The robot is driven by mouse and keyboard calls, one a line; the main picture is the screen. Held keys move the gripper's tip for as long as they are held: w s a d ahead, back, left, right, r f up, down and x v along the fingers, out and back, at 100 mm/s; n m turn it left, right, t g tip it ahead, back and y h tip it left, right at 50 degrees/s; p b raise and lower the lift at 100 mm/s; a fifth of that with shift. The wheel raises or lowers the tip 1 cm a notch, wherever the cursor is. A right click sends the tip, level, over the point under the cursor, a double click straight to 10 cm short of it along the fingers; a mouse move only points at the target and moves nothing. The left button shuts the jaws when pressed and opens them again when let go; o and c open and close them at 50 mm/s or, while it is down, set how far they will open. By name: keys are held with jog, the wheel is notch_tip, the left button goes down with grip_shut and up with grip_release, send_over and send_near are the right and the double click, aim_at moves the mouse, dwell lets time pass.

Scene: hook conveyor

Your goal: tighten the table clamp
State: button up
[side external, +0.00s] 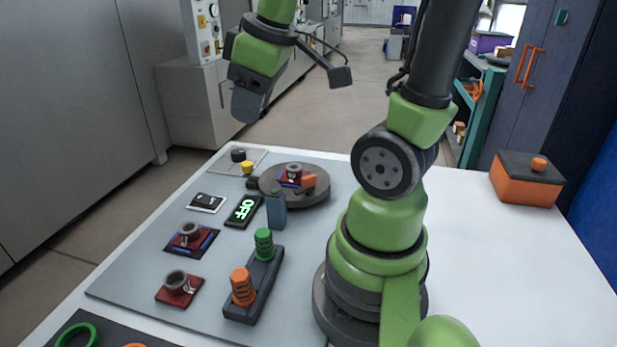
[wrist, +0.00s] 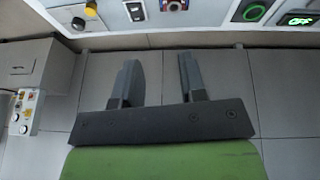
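A round grey turntable (side external: 322,198) stands on the far part of the grey board. It carries a small red fixture (side external: 290,181) with a grey ring and an orange block (side external: 308,181). A dark knob (side external: 252,183) sits against the turntable's left edge; it may be the table clamp, but I cannot tell for sure. My gripper (side external: 248,112) hangs high above the far edge of the table, well apart from everything. In the wrist view, my gripper (wrist: 158,72) has its two fingers wide apart with nothing between them. The turntable cannot be made out there.
A lit OFF display (side external: 243,211), a rocker switch (side external: 206,203) and a blue-grey block (side external: 276,211) stand near the turntable. Black (side external: 238,155) and yellow (side external: 247,167) knobs are behind. Orange rings (side external: 242,287) and green rings (side external: 264,243) stand in front. An orange box (side external: 527,183) is right.

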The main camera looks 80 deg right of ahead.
jog(key=d+f+n+g, duration=0.25)
jog(key=d+f, duration=0.25)
jog(key=d, duration=0.3)
jog(key=n+g, duration=0.2)
jog(key=n, duration=0.4)
send_over(309, 176)
jog(key=shift+m+y, duration=0.25)
jog(key=shift+y, duration=0.05)
notch_tip(309, 176, down, 8)
jog(key=shift+r, duration=0.25)
notch_tip(309, 176, down, 9)
jog(key=shift+r, duration=0.1)
grip_shut()
